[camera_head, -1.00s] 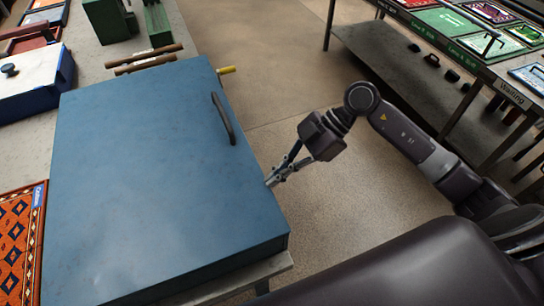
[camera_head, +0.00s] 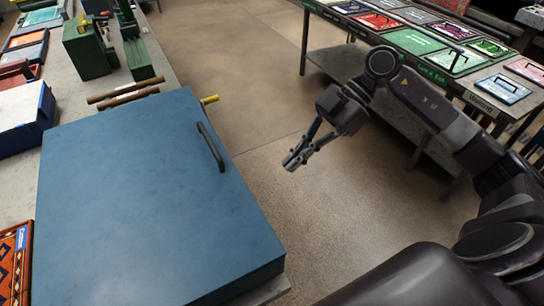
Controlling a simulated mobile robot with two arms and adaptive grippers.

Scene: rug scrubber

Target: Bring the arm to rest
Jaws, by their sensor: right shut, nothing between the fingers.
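My right gripper (camera_head: 292,163) is shut and empty. It hangs over the bare floor, to the right of the large blue box (camera_head: 140,200) and apart from it. My right arm (camera_head: 440,110) comes in from the right, bent at the elbow. The blue box has a closed flat lid with a dark curved handle (camera_head: 210,147) near its right edge. My left gripper is not in this view.
The workbench (camera_head: 100,75) on the left holds the blue box, wooden rods (camera_head: 123,95), a green machine (camera_head: 88,45) and an orange patterned rug (camera_head: 14,262). A table (camera_head: 330,58) with flat coloured panels stands at the upper right. Open floor (camera_head: 245,60) lies between.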

